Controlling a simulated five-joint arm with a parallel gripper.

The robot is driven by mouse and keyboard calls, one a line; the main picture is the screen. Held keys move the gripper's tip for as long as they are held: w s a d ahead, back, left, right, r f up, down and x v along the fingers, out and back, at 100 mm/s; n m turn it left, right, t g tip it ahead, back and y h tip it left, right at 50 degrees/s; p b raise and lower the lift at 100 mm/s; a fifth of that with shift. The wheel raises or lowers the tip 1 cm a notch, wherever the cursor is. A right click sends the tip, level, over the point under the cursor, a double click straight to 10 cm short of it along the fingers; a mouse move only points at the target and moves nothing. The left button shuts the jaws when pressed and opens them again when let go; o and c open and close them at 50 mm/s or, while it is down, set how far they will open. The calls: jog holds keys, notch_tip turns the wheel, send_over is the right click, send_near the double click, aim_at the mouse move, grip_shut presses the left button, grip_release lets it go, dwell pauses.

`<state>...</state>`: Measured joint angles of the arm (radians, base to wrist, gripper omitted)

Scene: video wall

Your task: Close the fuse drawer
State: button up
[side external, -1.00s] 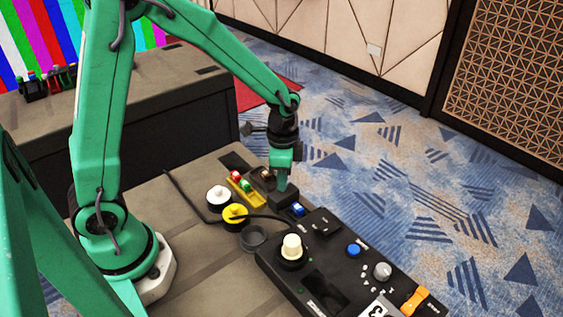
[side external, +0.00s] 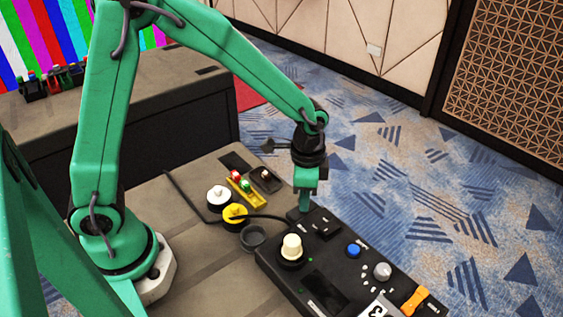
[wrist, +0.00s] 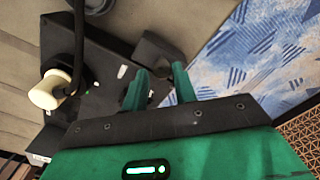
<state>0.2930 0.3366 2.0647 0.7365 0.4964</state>
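The fuse drawer's dark front block (wrist: 155,52) sits against the end of the black control box (wrist: 95,62) in the wrist view. No blue fuse shows there, and I see no clear gap at the join. In the side view my gripper (side external: 304,208) points down at that end of the box (side external: 335,262) and partly hides the drawer. In the wrist view the two green fingers (wrist: 160,70) stand apart, with their tips beside the drawer block. I cannot tell whether they touch it.
The box carries a cream knob (side external: 291,247), a blue button (side external: 353,250) and an orange part (side external: 415,301). A black cable (side external: 190,195) crosses the table. White (side external: 218,197) and yellow (side external: 235,216) round pieces, a yellow holder (side external: 246,192) and a dark holder (side external: 266,180) stand nearby.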

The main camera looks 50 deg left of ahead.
jog(key=shift+o, duration=1.1)
jog(key=shift+r, duration=3.9)
jog(key=shift+a, duration=0.1)
jog(key=s+a+r+n+t, duration=0.2)
jog(key=s+a+r+n, duration=0.2)
jog(key=s, duration=0.3)
jog(key=s+a+r+n+t, duration=0.3)
jog(key=s+a+r+n, duration=0.2)
jog(key=s+a+r, duration=0.1)
jog(key=shift+s+a+t, duration=0.3)
jog(key=shift+s+a, duration=0.25)
jog(key=shift+s, duration=0.5)
